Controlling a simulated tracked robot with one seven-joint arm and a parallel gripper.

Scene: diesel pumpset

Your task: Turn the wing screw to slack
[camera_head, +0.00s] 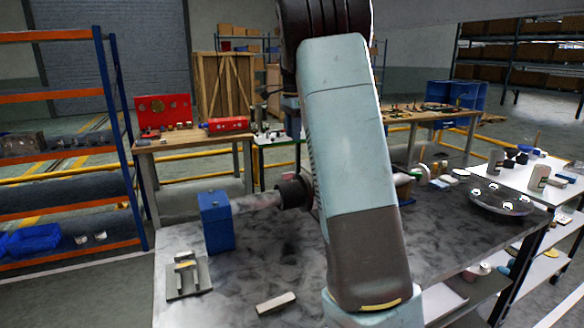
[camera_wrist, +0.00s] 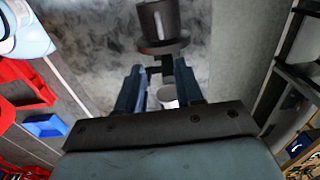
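In the wrist view, the two blue fingers of my gripper (camera_wrist: 160,72) stand apart. A small dark part (camera_wrist: 160,66), which looks like the wing screw, sits between their tips. Whether the fingers touch it is unclear. A dark cylindrical body with a flange (camera_wrist: 163,30) is just beyond it, at the top of the view. A pale round piece (camera_wrist: 168,97) shows between the fingers. In the head view, my arm hides my gripper and the screw. A blue block (camera_head: 216,222) with a pale shaft (camera_head: 256,200) and dark collar (camera_head: 291,191) stands left of my arm.
The grey bench top (camera_head: 262,258) carries a small metal bracket (camera_head: 187,274) and a loose flat bar (camera_head: 275,303). A round plate with bolts (camera_head: 499,200) lies at the right. Blue and orange shelving (camera_head: 122,140) stands at the left.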

